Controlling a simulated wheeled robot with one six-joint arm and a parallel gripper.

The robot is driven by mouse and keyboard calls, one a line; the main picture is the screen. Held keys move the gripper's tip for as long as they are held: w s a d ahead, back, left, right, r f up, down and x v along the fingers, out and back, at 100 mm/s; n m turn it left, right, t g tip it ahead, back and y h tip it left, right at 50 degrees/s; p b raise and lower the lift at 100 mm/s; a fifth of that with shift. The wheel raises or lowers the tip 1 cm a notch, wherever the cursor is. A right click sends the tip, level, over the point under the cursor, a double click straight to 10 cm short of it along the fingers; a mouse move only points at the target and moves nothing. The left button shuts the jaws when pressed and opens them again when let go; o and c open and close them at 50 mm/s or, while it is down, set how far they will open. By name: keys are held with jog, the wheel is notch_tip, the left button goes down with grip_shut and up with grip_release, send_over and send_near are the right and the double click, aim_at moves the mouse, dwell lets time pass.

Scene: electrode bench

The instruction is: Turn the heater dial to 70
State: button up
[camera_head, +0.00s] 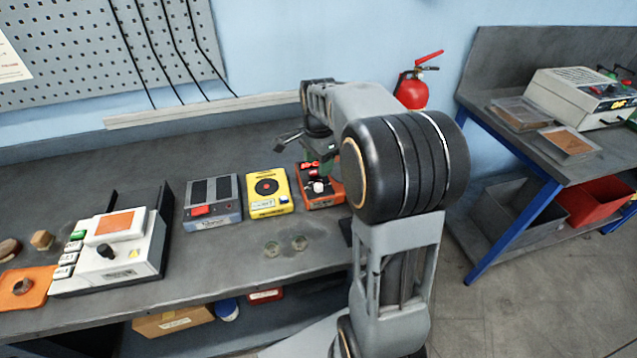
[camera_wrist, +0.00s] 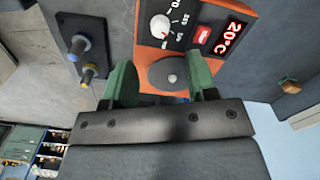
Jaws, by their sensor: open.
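The heater is an orange box (camera_head: 325,200) on the bench, left of my arm in the head view. Its white dial (camera_head: 318,187) is visible there. In the wrist view the white dial (camera_wrist: 160,27) sits on a black panel with a numbered scale. The red display (camera_wrist: 230,37) reads 20°C, with a red switch (camera_wrist: 203,33) beside it. My gripper (camera_wrist: 163,82) is open, its green fingers spread over the heater around a grey disc (camera_wrist: 172,72) with a pale centre. The dial is beyond the fingers and apart from them. In the head view my arm partly hides the heater.
A yellow box (camera_head: 268,207) with a black disc stands left of the heater, then a grey box with a red button (camera_head: 201,210). A white device with an orange screen (camera_head: 114,223) is farther left. Two posts (camera_wrist: 85,60) stand beside the heater in the wrist view.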

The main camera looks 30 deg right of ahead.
aim_at(318, 184)
notch_tip(318, 184, down, 8)
jog(key=shift+r, duration=0.1)
dwell(0.4)
jog(key=c, duration=0.9)
